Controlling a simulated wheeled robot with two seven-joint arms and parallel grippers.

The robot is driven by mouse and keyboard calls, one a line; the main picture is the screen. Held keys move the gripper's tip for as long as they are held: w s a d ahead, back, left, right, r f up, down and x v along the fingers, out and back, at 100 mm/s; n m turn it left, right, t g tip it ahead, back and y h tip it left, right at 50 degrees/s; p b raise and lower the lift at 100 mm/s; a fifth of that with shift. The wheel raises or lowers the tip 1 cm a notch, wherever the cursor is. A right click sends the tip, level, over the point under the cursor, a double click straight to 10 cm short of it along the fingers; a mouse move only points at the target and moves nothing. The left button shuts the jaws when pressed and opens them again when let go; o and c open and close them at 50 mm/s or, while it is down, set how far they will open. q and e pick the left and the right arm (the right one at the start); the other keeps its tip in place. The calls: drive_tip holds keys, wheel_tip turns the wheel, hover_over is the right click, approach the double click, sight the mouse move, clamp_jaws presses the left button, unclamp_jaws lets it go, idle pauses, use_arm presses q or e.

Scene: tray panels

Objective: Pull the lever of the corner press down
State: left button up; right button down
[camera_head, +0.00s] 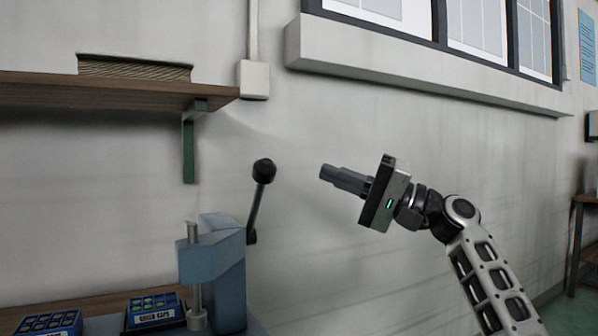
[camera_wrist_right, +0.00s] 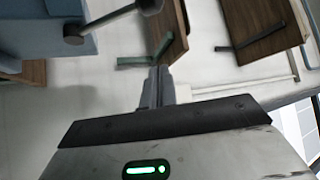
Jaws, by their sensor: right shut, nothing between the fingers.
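The corner press (camera_head: 228,268) is a blue-grey machine at the lower left of the head view, with a metal column at its front. Its lever (camera_head: 258,205) is a dark rod that rises from the press's right side, tilted slightly right, and ends in a black knob (camera_head: 264,171). My right gripper (camera_head: 328,173) is shut and empty. It points left, to the right of the knob and apart from it. In the right wrist view the shut fingers (camera_wrist_right: 158,85) show below the lever's rod (camera_wrist_right: 112,20). My left gripper is not in view.
A wooden shelf (camera_head: 110,92) on a green bracket (camera_head: 189,145) hangs on the wall above and left of the press. Blue trays of caps (camera_head: 154,312) stand left of the press. The wall between lever and gripper is clear.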

wheel_tip(320, 180, up, 3)
hover_over(255, 206)
drive_tip(key=w+d, duration=0.3)
drive_tip(key=d, duration=0.2)
use_arm(q)
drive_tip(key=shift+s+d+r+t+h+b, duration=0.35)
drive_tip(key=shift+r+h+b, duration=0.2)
drive_tip(key=shift+b, duration=0.6)
use_arm(e)
drive_tip(key=s, duration=0.1)
drive_tip(key=s+f, duration=0.1)
drive_tip(key=s, duration=0.1)
drive_tip(key=shift+s+a+f, duration=0.2)
drive_tip(key=shift+s+a, duration=0.15)
drive_tip(key=shift+s, duration=0.05)
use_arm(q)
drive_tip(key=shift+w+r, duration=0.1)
